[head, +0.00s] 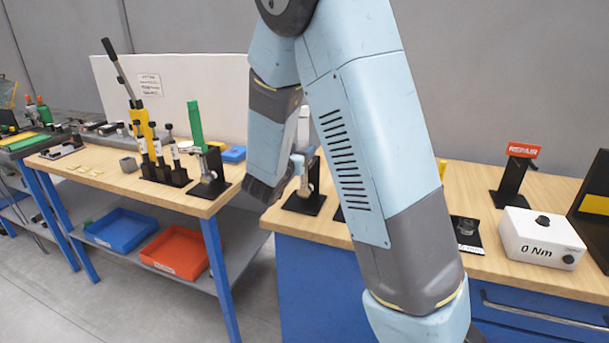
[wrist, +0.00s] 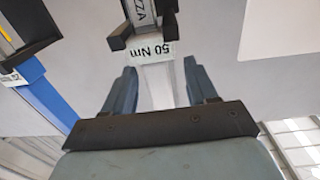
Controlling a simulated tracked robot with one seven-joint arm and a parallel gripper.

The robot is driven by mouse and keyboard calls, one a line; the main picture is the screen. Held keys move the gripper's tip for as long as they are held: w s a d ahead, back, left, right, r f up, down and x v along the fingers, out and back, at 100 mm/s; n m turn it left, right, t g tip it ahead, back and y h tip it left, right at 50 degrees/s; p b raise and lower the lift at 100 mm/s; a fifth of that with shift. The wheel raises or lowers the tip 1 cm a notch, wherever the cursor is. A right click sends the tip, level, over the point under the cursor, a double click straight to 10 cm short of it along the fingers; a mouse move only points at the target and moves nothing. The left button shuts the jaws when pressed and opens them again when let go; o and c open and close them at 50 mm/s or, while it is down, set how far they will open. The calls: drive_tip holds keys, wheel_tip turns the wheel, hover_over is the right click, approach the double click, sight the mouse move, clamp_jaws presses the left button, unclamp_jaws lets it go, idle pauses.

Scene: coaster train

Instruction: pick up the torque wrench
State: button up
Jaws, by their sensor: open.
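A silver-grey bar, which looks like the torque wrench (wrist: 158,88), lies between my gripper's two blue fingers in the wrist view. My gripper (wrist: 161,72) is open, with a gap between each finger and the bar. In the head view, part of my gripper (head: 298,165) shows beside a black stand (head: 304,203) on the right bench, where a pale upright tool (head: 304,125) stands. My arm hides much of this area.
The right bench (head: 470,180) bears a "0 Nm" box (head: 541,238), a black stand with a red "REPAIR" sign (head: 524,150) and a dark panel at the right edge. The left bench (head: 120,182) holds several upright tools. Red (head: 176,253) and blue (head: 122,230) bins sit below.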

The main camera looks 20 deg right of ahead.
drive_tip(key=x, duration=0.4)
drive_tip(key=shift+s+d+r, duration=0.1)
drive_tip(key=shift+s+d, duration=0.05)
drive_tip(key=shift+s, duration=0.05)
clamp_jaws()
idle(1.2)
